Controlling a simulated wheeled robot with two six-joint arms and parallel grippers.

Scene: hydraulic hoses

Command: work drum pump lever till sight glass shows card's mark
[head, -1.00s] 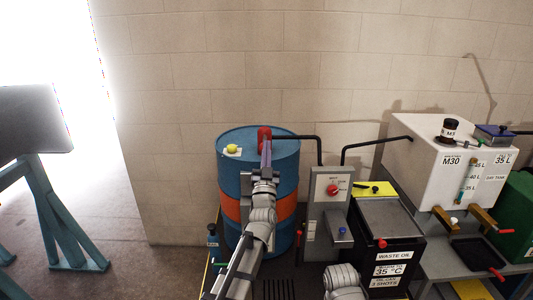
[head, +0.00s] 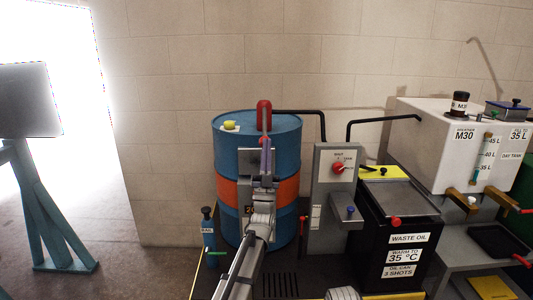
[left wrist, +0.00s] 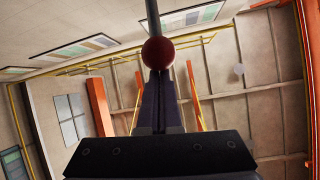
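The blue drum (head: 232,150) with an orange band stands against the wall. A red pump head (head: 264,106) sits on its top. My left gripper (head: 265,143) is in front of the drum top. In the left wrist view, its fingers (left wrist: 159,85) are close together at the lever's red ball knob (left wrist: 158,53) and look shut on it; the lever's rod (left wrist: 153,15) runs beyond the knob. The sight glass (head: 479,165) is on the white tank, beside 45, 40 and 35 L marks; its exact level is too small to read. A card (head: 518,133) reads 35 L. My right gripper is not in view.
A grey control box (head: 333,165) with a red knob is right of the drum. A black waste oil bin (head: 398,225) stands further right. A black pipe (head: 300,111) runs from the pump. A small blue bottle (head: 208,230) stands left of the drum.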

